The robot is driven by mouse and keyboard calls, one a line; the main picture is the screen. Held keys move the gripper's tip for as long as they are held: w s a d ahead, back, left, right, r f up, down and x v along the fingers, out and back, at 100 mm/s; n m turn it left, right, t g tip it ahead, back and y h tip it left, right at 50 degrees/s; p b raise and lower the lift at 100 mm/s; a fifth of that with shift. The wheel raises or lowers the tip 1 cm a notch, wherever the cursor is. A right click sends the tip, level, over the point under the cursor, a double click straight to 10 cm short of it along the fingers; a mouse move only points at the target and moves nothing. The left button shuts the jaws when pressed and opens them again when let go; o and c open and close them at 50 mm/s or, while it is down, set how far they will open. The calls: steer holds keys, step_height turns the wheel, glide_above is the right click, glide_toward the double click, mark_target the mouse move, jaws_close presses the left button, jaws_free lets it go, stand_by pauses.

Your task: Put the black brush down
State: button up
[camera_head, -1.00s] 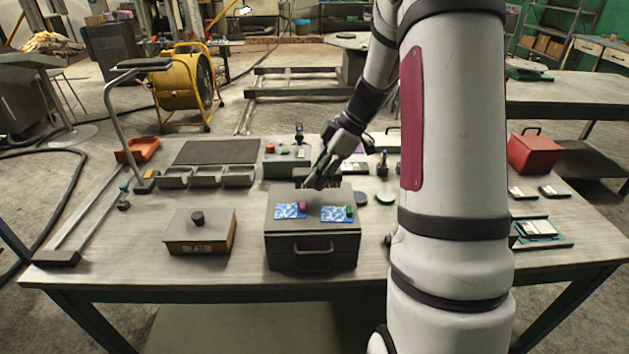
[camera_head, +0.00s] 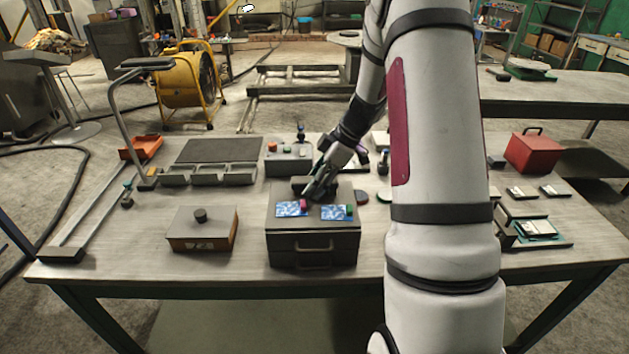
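My gripper (camera_head: 316,190) is over the top of a dark grey box (camera_head: 313,247) with a front handle, near the middle of the table. Its fingers point down and left, at or just above the lid's back part. A small dark shape (camera_head: 299,184) shows beside the fingers and may be the black brush. It blends with the dark lid, so I cannot tell whether the fingers hold it or whether it touches the lid. The finger opening is too small to read.
Two blue patterned cards (camera_head: 291,209) with small pink and green pieces lie on the lid's front. A brown box with a knob (camera_head: 202,229) stands left; a dark mat (camera_head: 218,150) and grey bins (camera_head: 207,176) lie behind. A red box (camera_head: 533,152) is right. My arm hides part of the table.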

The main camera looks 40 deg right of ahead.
steer(key=b+v, duration=0.1)
steer(key=v, duration=1)
steer(key=shift+r, duration=0.15)
steer(key=shift+d+r, duration=0.1)
steer(key=shift+r, duration=0.2)
steer(key=s+a+r+m+h, duration=0.1)
steer(key=s+a+r+m, duration=0.1)
steer(key=s+a+r, duration=0.45)
steer(key=s+a+r+m+h, duration=0.1)
steer(key=a+r+m, duration=0.2)
steer(key=a, duration=0.7)
steer(key=s+a+m+t+h, duration=0.1)
steer(key=s+a+m+h, duration=0.2)
steer(key=s, duration=1.1)
steer(key=a+m, duration=0.3)
steer(key=a, duration=0.2)
steer(key=shift+r+t, duration=0.35)
steer(key=shift+t, duration=0.05)
